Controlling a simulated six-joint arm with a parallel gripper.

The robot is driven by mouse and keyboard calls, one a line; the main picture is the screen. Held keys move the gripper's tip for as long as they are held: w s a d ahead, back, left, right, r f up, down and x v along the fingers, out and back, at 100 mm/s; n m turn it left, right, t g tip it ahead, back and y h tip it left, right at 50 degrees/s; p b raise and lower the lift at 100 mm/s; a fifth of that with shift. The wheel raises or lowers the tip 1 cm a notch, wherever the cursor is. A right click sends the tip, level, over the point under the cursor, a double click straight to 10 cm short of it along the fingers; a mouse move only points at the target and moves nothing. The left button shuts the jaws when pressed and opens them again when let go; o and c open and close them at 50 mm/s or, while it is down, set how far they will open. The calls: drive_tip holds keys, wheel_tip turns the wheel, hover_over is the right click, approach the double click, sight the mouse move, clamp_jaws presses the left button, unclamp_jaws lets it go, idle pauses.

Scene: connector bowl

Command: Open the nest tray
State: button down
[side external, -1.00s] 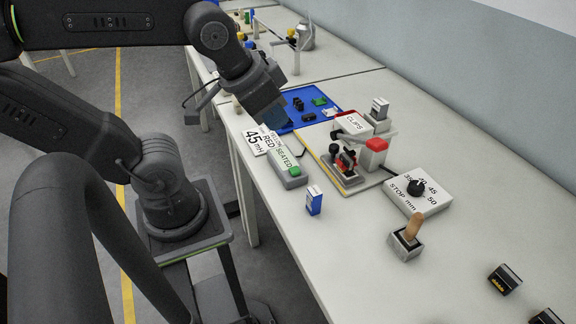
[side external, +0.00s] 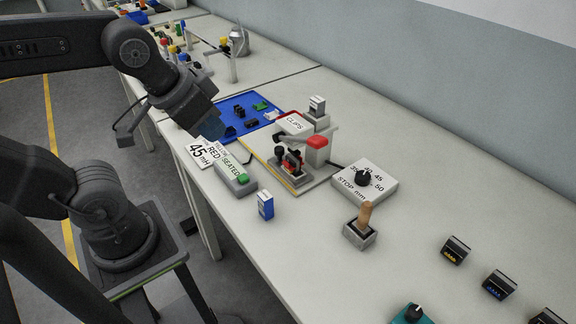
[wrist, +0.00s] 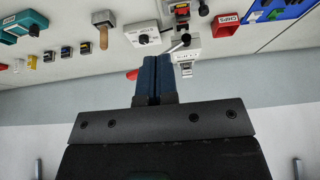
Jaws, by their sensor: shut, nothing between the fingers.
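The fixture (side external: 291,163) on its base plate has a red and black piece in its nest and a dark-knobbed lever beside it. I cannot tell which part is the nest tray or whether it is open. The fixture also shows at the top of the wrist view (wrist: 182,14). My gripper (side external: 213,129) is at the left edge of the blue parts tray, left of and apart from the fixture. Its two blue fingers (wrist: 153,78) are closed together with nothing between them.
The blue tray (side external: 232,104) holds several small parts.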

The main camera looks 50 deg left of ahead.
drive_tip(key=c, duration=1.6)
unclamp_jaws()
drive_tip(key=shift+w+a+r, duration=0.1)
drive_tip(key=shift+w, duration=0.15)
drive_tip(key=o, duration=0.7)
drive_tip(key=w+a+m+g, duration=0.1)
drive_tip(key=w+m, duration=0.1)
drive_tip(key=w, duration=0.1)
drive_tip(key=w+a+m+g, duration=0.1)
drive_tip(key=w+a+m, duration=0.1)
drive_tip(key=w+m, duration=0.1)
drive_tip(key=w+a+m+g+h, duration=0.1)
drive_tip(key=w+m, duration=0.2)
drive_tip(key=w, duration=0.1)
drive_tip(key=shift+a, duration=0.4)
drive_tip(key=shift+o, duration=0.2)
drive_tip(key=m+g+h, duration=0.3)
drive_tip(key=m+h, duration=0.1)
drive_tip(key=m, duration=0.6)
hover_over(279, 148)
drive_tip(key=a, duration=0.6)
wheel_tip(279, 148, down, 9)
drive_tip(key=shift+y, duration=0.3)
drive_tip(key=x, duration=1.3)
drive_tip(key=shift+w+d, duration=0.25)
drive_tip(key=shift+d, duration=0.15)
clamp_jaws()
